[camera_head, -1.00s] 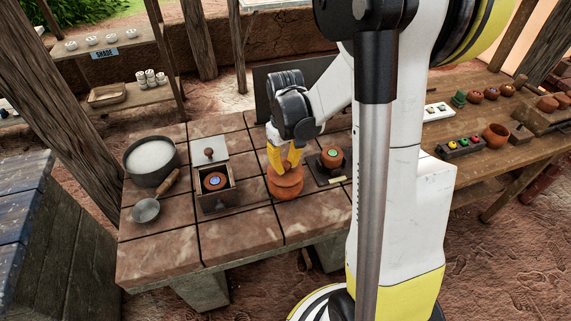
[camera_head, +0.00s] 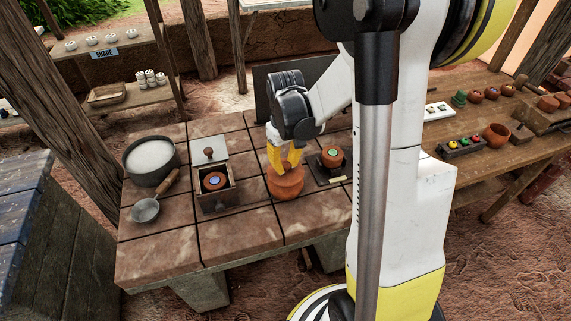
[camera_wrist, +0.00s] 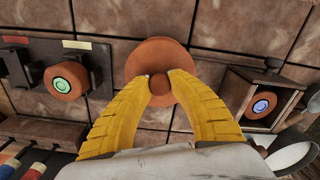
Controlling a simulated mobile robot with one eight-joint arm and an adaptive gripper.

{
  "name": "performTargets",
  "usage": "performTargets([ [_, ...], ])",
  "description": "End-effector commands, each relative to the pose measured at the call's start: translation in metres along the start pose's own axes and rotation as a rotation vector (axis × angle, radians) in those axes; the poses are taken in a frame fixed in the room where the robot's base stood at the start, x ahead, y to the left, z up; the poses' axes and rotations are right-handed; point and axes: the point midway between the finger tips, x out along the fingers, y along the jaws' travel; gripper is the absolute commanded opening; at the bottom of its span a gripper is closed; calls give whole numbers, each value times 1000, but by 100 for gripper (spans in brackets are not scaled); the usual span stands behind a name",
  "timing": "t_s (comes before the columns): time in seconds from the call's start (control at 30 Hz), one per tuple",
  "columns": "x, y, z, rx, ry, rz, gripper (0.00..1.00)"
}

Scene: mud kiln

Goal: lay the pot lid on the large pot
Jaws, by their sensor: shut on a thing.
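My gripper (camera_head: 285,160) reaches straight down over the stone-topped table, its yellow fingers closed on the small knob of the terracotta pot lid (camera_wrist: 160,54). In the wrist view, the fingertips (camera_wrist: 160,86) pinch the knob from both sides, and the round lid is seen from above. In the head view, the orange large pot (camera_head: 287,191) stands directly under the lid. The lid looks level and sits at the pot's top; I cannot tell whether it rests fully on the rim. The pot's mouth is hidden.
Left of the pot is an open wooden box (camera_head: 217,199) holding a blue-marked pot. Right is a dark stand (camera_head: 320,176) with a green-marked pot, close to the gripper. A pan of white material (camera_head: 152,160) and a ladle (camera_head: 146,210) lie far left. The front tabletop is clear.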

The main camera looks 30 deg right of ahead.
Motion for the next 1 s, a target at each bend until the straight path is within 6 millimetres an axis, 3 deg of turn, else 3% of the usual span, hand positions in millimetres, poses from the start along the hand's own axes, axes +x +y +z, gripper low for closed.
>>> performTargets([
  [0.9, 11, 0, 0, 0, 0, 0, 0],
  [0.93, 11, 0, 0, 0, 0, 0, 30],
  [1.0, 11, 0, 0, 0, 0, 0, 46],
])
